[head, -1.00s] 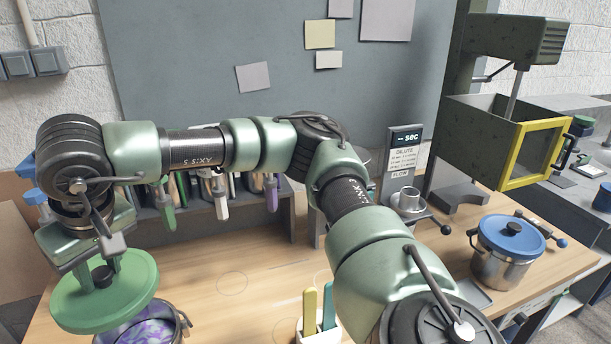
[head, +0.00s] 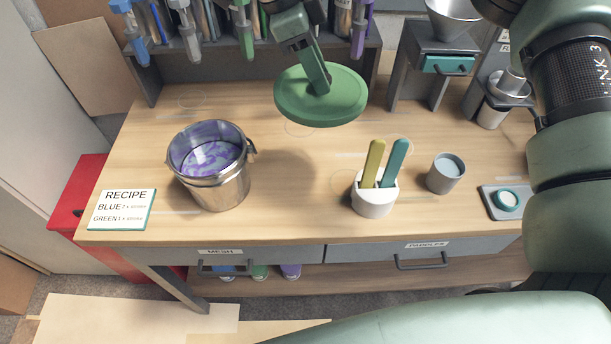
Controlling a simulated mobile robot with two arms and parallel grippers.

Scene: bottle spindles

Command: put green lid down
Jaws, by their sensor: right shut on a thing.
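The green lid (head: 340,104) is a round disc held above the back middle of the wooden table, slightly tilted. My right gripper (head: 318,80) is shut on its knob, which the fingers mostly hide. An open metal pot (head: 217,190) with purple and white swirled contents stands on the table at left, apart from the lid. My left gripper is not in view.
A white holder (head: 374,199) with yellow and teal paddles, a grey cup (head: 445,174) and a small tray (head: 505,203) stand at right. A recipe card (head: 122,210) lies at left. A rack of bottles lines the back. The table's middle (head: 300,200) is clear.

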